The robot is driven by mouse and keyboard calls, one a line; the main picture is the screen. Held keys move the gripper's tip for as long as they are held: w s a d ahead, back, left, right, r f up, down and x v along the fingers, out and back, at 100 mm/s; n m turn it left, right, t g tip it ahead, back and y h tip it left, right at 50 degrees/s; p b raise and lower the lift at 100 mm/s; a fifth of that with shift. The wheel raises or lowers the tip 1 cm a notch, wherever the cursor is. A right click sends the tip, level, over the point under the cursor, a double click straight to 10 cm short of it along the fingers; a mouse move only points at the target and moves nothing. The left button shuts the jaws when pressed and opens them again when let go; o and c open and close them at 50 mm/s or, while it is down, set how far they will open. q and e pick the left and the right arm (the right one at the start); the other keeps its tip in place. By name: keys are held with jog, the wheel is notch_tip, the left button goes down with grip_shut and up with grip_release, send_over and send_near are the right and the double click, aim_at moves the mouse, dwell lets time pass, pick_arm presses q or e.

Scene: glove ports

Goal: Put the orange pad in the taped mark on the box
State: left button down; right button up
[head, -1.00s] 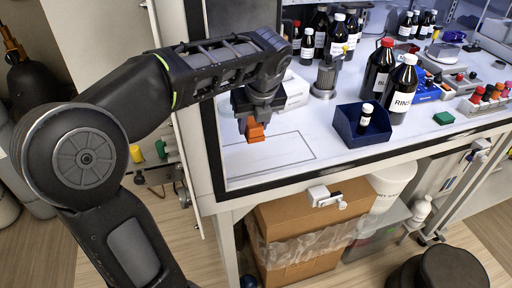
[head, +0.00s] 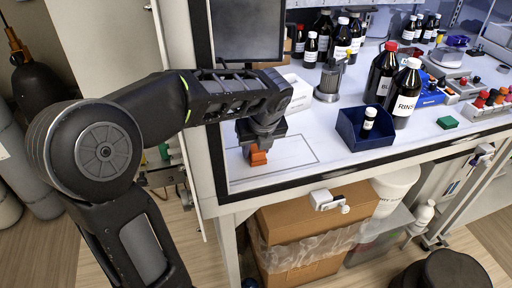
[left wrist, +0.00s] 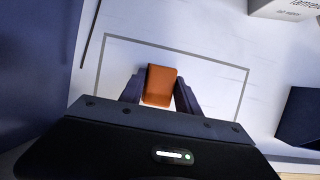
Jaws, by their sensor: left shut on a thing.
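The orange pad (head: 258,157) is a small block between the fingers of my left gripper (head: 259,149), low over the white work surface. In the left wrist view the pad (left wrist: 160,84) sits between the two dark fingertips (left wrist: 159,94), which are shut on it. The taped mark (head: 313,150) is a thin grey rectangle on the white surface; in the left wrist view its outline (left wrist: 175,51) shows around the pad, with its near side hidden by the gripper. I cannot tell whether the pad touches the surface. My right gripper is not in view.
A blue bin (head: 350,139) with a small bottle stands right of the mark. Dark bottles (head: 404,94) stand beyond it, and a white carton (head: 293,92) and a metal cylinder (head: 329,82) behind. The surface's dark front edge (head: 300,179) is close. The surface right of the pad is clear.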

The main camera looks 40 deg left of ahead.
pick_arm(q)
jog(key=c, duration=0.9)
grip_release()
jog(key=shift+f, duration=0.1)
jog(key=shift+o, duration=0.2)
jog(key=v, duration=1.2)
jog(key=shift+a, duration=0.1)
